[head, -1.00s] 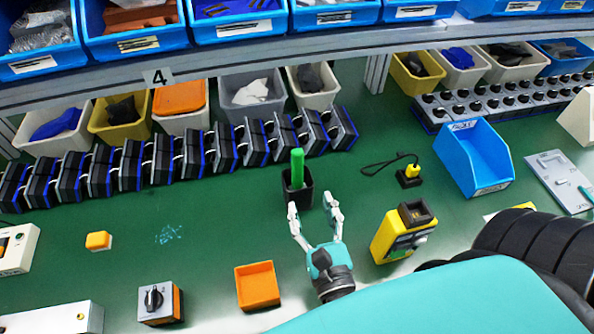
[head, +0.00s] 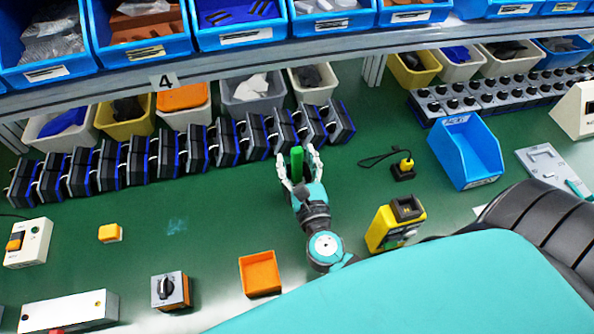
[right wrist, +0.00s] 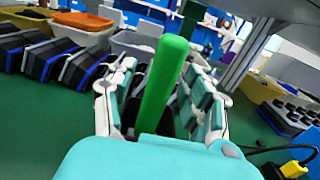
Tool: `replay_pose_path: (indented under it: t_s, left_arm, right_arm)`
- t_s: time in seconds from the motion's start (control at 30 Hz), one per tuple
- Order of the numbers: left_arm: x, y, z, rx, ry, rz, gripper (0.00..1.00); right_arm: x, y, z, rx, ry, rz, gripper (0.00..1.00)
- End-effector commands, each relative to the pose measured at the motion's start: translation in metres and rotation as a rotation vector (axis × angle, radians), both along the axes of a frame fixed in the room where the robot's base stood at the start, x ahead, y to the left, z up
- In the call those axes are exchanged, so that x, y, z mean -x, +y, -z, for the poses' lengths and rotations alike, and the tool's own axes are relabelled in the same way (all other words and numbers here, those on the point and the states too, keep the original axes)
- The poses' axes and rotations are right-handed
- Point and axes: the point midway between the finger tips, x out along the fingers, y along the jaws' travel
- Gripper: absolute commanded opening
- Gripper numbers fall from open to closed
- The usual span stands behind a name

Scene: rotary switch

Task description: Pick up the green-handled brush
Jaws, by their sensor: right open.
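The green-handled brush (head: 297,162) stands upright in a small dark holder, mostly hidden now behind my right gripper. Its green handle (right wrist: 163,85) shows large in the right wrist view, leaning slightly. My right gripper (head: 299,166) is open, with one finger on each side of the handle. In the right wrist view the fingers (right wrist: 165,100) flank the handle with gaps visible. The dark holder (right wrist: 166,122) shows only in part between the fingers. My left gripper is not in view.
A row of black and blue devices (head: 195,148) stands behind the holder. A yellow handheld device (head: 395,226), an orange tray (head: 260,273) and a rotary switch box (head: 171,290) are nearer. A blue bin (head: 467,150) stands to the right.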

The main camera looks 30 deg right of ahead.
Motion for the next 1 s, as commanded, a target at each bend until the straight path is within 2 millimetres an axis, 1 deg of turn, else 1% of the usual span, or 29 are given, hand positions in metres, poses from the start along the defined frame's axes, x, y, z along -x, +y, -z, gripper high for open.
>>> replay_pose_path:
  t_s: [0.07,0.1,0.4,0.47,0.5,0.83,0.93,1.0]
  left_arm:
    - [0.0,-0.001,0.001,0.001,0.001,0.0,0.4]
    - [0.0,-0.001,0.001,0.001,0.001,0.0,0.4]
    - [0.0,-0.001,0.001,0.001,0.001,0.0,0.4]
    - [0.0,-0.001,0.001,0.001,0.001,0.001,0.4]
    - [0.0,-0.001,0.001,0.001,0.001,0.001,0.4]
    - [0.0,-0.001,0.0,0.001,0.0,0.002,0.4]
    - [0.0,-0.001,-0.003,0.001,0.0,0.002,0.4]
    - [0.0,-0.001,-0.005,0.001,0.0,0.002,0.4]
  right_arm:
    - [0.0,0.0,0.0,0.0,0.0,0.0,0.52]
    - [0.0,0.0,0.0,0.0,0.0,0.0,0.49]
    - [0.001,0.0,0.0,0.001,0.0,0.0,0.1]
    - [0.001,0.0,0.0,0.0,0.0,0.0,0.02]
    - [0.001,0.0,0.0,0.001,0.0,0.0,0.0]
    - [0.001,0.0,-0.001,0.0,-0.001,0.0,0.0]
    - [0.001,0.0,-0.006,-0.001,0.0,0.0,0.0]
    - [0.001,0.0,-0.013,-0.002,-0.001,0.001,0.0]
